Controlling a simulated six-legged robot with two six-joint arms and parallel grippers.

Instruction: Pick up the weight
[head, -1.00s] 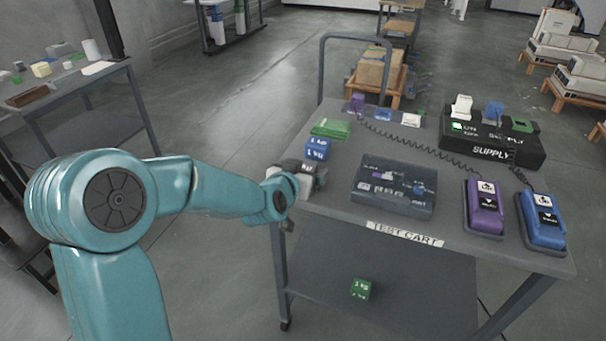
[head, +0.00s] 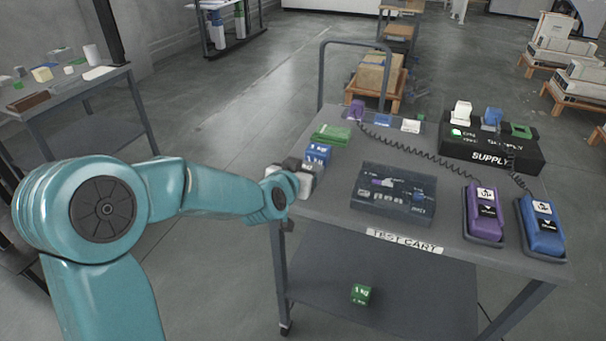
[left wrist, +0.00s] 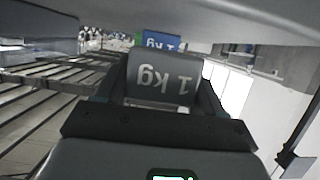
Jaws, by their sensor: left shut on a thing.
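My left gripper (head: 305,172) is at the near left corner of the test cart's top (head: 340,215). It is shut on a grey weight (left wrist: 165,78), marked 1 kg, which shows between the fingers in the left wrist view. In the head view the gripper mostly hides this weight, and I cannot tell whether it touches the cart. Blue weights (head: 318,152) stand just behind the gripper; a blue one also shows in the left wrist view (left wrist: 158,41). A green weight (head: 361,294) lies on the cart's lower shelf. My right gripper is not in view.
A dark tray-like box (head: 393,192) sits mid-cart. A purple device (head: 482,212) and a blue device (head: 541,226) with coiled cords stand at the right, before a black supply box (head: 490,152). A green block (head: 331,133) lies behind the blue weights. Another table (head: 60,95) stands far left.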

